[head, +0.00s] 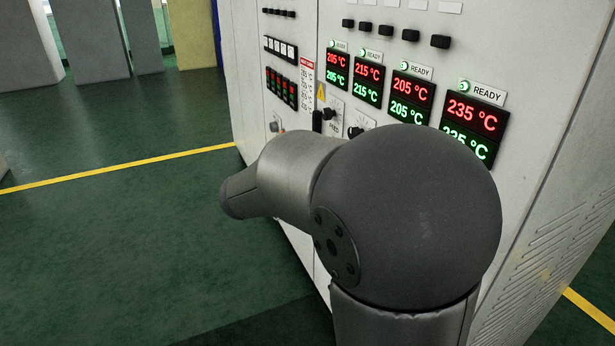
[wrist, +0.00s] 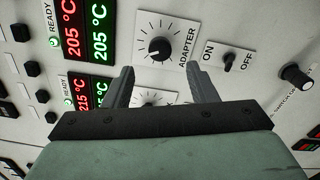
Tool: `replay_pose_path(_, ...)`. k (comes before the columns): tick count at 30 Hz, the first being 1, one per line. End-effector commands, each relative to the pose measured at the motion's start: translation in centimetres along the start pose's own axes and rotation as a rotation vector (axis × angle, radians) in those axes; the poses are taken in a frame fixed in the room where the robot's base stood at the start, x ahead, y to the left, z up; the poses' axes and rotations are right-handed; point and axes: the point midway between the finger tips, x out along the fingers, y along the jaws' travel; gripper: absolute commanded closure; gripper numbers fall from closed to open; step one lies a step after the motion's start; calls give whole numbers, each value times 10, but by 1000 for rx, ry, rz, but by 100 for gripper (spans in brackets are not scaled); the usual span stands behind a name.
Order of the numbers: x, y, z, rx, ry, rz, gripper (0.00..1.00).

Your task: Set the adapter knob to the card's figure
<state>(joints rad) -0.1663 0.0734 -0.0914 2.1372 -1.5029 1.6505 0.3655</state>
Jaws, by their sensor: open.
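The adapter knob (wrist: 160,48) is a black round knob on a white plate marked ADAPTER, with a dial of ticks around it, at the top middle of the wrist view. Its pointer setting is too small to read. My gripper (wrist: 160,70) is open and empty. Its two fingertips stand either side of and just below the knob in the picture, apart from it. In the head view a card (head: 307,84) with a red header hangs left of the displays and lists several temperatures, too small to read surely. My arm hides the gripper there.
Displays reading 205 °C (wrist: 73,39) and 215 °C (wrist: 83,92) lie left of the knob in the wrist view. An ON/OFF switch (wrist: 228,60) and another black knob (wrist: 295,75) are to the right. A second dial (wrist: 148,99) is partly hidden between the fingers.

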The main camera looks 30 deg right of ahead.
Motion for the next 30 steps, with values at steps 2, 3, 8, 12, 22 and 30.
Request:
replay_pose_path(2, -22, 1, 0, -1, 5, 2, 48)
replay_pose_path(3, -32, 1, -1, -1, 5, 1, 48)
replay_pose_path(8, -68, 1, -1, 0, 4, 0, 48)
replay_pose_path(12, -90, 0, -1, -1, 2, 0, 48)
replay_pose_path(22, -105, 0, 0, 0, -1, -1, 48)
replay_pose_path(30, -104, 0, 0, 0, 0, -1, 48)
